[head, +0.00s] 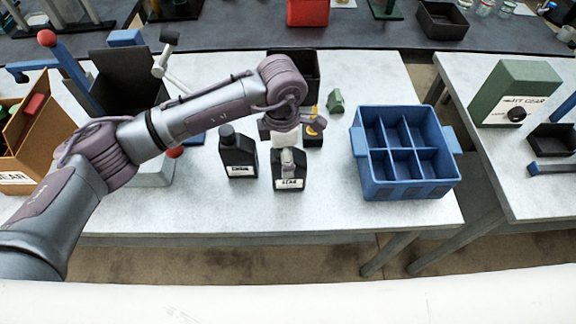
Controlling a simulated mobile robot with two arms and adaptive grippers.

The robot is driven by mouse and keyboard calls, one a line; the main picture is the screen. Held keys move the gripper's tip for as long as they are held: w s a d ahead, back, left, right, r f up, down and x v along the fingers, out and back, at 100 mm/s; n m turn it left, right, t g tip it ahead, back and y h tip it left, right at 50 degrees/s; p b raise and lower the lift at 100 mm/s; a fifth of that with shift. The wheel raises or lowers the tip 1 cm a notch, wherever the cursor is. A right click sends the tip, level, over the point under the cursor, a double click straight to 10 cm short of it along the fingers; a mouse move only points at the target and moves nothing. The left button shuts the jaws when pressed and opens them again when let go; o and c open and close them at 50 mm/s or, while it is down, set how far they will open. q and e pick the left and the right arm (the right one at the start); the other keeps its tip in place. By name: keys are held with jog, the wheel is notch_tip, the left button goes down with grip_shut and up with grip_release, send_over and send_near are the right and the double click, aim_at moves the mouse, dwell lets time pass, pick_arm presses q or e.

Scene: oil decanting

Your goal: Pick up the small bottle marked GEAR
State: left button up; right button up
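The small dark bottle (289,184) with a white label, which seems to read GEAR, stands upright on the pale table. My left gripper (288,152) points down from above at the bottle's top. One finger shows in front of the bottle's upper part, and the gripper hides its neck and cap. I cannot tell whether the fingers are closed on it. A similar dark bottle (239,160) with another label stands just to the left. A third dark bottle (313,135) with a yellow part stands behind to the right, partly hidden. My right gripper is not in view.
A blue crate (432,188) with empty compartments stands to the right. A black bin (307,66) and a small green object (335,101) are behind. A brown box (35,140) stands at left. The table's front strip is clear.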

pick_arm(q)
jog(key=c, duration=1.3)
jog(key=shift+r, duration=0.1)
jog(key=shift+r, duration=0.1)
